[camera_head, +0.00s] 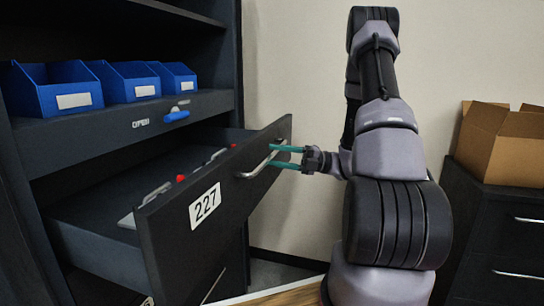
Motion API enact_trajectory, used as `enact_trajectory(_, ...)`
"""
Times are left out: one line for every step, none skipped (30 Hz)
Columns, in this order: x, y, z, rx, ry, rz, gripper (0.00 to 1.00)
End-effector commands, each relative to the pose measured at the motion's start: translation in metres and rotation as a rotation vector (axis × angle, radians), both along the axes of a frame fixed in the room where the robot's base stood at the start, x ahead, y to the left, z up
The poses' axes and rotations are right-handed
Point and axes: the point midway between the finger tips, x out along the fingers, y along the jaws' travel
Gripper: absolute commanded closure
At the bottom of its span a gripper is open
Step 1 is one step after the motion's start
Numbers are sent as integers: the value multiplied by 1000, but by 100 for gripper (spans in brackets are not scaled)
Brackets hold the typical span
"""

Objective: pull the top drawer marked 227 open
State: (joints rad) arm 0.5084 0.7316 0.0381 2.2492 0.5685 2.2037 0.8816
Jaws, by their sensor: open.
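The dark drawer marked 227 (165,223) stands pulled well out of the cabinet at the left. Inside the drawer are metal parts with red knobs (181,178), partly hidden by the drawer front.
Above the drawer, a shelf holds blue bins (60,90) with white labels. Its edge has a blue-handled latch (177,116) beside the word OPEN. A dark cabinet (500,225) with an open cardboard box (510,145) stands at the right. A wooden edge (275,295) shows at the bottom.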

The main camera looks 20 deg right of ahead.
Motion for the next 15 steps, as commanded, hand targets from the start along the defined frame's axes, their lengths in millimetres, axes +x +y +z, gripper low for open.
enact_trajectory(-2,-11,-2,0,0,-6,50)
enact_trajectory(-3,-17,-3,-1,0,-6,50)
enact_trajectory(-5,-25,-5,-1,-1,-6,50)
enact_trajectory(-6,-31,-6,-1,0,-6,50)
enact_trajectory(-8,-37,-8,-1,0,-6,50)
enact_trajectory(-10,-45,-9,-1,0,-6,50)
enact_trajectory(-11,-51,-10,-1,-1,-6,50)
enact_trajectory(-12,-56,-11,-1,-1,-5,50)
enact_trajectory(-14,-63,-12,-1,0,-5,50)
enact_trajectory(-15,-67,-13,-1,0,-4,50)
enact_trajectory(-16,-71,-14,-1,0,-4,50)
enact_trajectory(-17,-76,-15,-1,0,-3,50)
enact_trajectory(-18,-79,-15,0,0,-3,50)
enact_trajectory(-18,-81,-16,0,0,-3,50)
enact_trajectory(-19,-84,-16,0,0,-2,50)
